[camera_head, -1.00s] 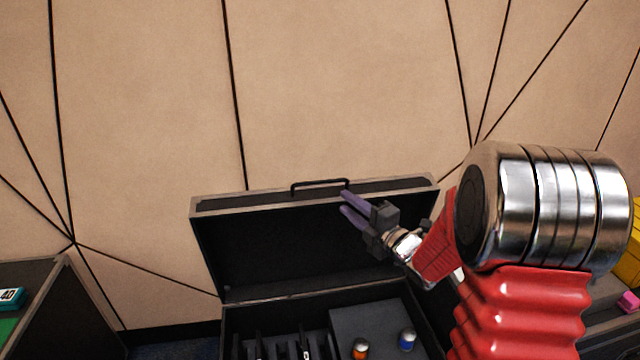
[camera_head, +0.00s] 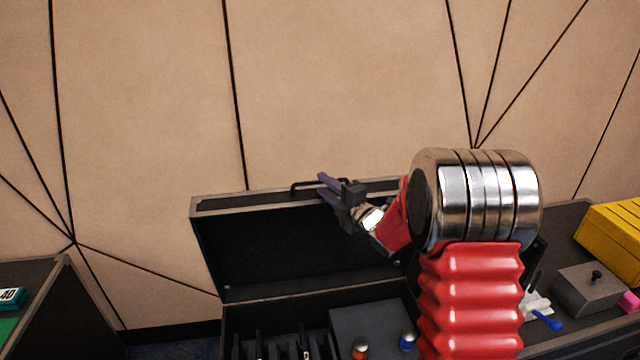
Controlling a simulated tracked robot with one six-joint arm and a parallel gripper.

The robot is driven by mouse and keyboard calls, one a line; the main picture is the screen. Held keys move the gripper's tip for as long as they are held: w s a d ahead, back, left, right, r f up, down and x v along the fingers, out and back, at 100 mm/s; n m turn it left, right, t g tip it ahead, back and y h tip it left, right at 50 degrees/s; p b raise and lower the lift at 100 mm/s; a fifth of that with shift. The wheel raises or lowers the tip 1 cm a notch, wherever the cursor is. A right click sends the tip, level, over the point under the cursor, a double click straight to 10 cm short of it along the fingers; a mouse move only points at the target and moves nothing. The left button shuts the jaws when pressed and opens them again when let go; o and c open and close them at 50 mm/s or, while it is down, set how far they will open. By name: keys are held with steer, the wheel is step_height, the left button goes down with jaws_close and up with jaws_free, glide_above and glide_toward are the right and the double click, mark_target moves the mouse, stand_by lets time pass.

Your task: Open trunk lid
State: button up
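The black trunk lid (camera_head: 260,249) with a grey metal rim stands raised, roughly upright, at the back of the trunk (camera_head: 262,310). A dark handle (camera_head: 300,184) sits on the lid's top edge. My gripper (camera_head: 325,187), with purple fingers, is at the lid's top edge by the right part of the handle. Its fingers are apart, and nothing shows between them. Whether a finger touches the lid or handle cannot be told. My arm hides the lid's right end.
To the right stand a grey box (camera_head: 590,290), a yellow case (camera_head: 612,238) and a blue-handled tool (camera_head: 546,320).

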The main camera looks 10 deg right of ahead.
steer(key=shift+x, duration=1.35)
jaws_close()
steer(key=shift+f, duration=0.1)
